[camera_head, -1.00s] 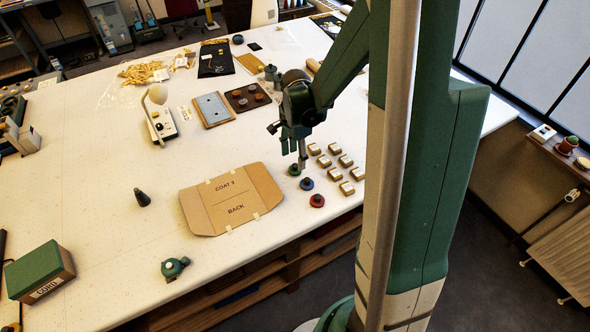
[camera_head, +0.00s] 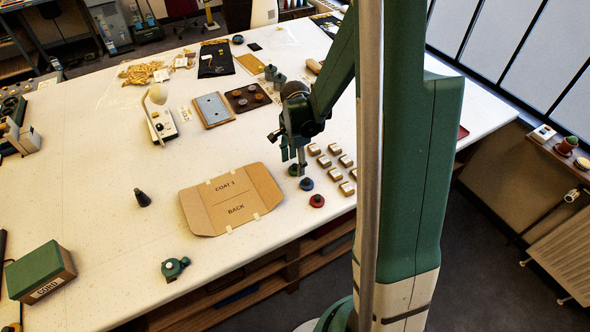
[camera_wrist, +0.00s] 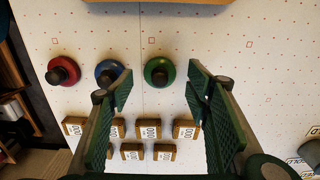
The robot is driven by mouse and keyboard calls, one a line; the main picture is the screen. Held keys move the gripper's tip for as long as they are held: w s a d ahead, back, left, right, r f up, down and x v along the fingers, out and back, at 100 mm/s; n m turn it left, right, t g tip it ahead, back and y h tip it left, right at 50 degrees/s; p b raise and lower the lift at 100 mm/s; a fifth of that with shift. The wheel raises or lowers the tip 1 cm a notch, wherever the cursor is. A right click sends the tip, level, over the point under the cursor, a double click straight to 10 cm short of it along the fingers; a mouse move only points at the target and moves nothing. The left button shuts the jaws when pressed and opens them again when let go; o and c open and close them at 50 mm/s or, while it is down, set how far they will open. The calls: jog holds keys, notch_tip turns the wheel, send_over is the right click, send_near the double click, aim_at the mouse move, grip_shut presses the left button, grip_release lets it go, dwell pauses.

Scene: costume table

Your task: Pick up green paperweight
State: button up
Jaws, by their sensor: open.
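The green paperweight (camera_wrist: 159,71) is a round disc with a dark knob, on the white table in the wrist view. In the head view the green paperweight (camera_head: 294,170) shows just below my gripper (camera_head: 293,152), partly hidden by its fingers. In the wrist view my gripper (camera_wrist: 160,88) is open and empty, with the green disc ahead of and between its two green fingers. A blue paperweight (camera_wrist: 109,72) and a red paperweight (camera_wrist: 63,71) stand in a row to its left. They also show in the head view as blue (camera_head: 306,184) and red (camera_head: 317,201).
Several small weights with number labels (camera_wrist: 186,129) stand close to the paperweights, under the fingers in the wrist view. A cardboard pattern (camera_head: 231,199) lies left of the paperweights in the head view. The table's front edge is close to the red one.

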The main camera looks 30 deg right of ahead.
jog(key=shift+f, duration=0.95)
jog(key=shift+c, duration=0.4)
jog(key=c, duration=1.1)
